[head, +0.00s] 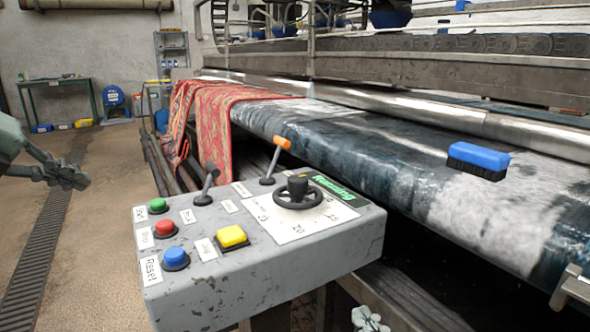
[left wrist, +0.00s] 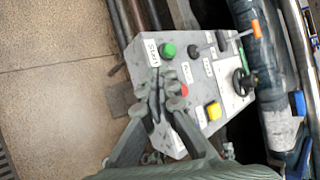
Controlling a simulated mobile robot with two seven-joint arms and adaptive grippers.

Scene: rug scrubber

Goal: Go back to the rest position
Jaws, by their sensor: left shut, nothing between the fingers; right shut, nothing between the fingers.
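My left gripper (head: 72,176) is at the left of the head view, shut and empty, apart from the control box (head: 250,290) and to its left. In the left wrist view my left gripper (left wrist: 156,98) shows its fingers together, with the control box beyond them. My right gripper (head: 369,319) shows only in part at the bottom edge of the head view, below the box's right end; it is shut and empty. The box carries green, red, blue and yellow buttons, levers and a black dial (head: 298,193).
A red patterned rug (head: 215,120) hangs over the wet roller bed (head: 350,135). A blue brush (head: 478,160) lies on the bed at right. A green table (head: 55,82) stands against the far wall. The floor at left is open, with a drain grate (head: 45,240).

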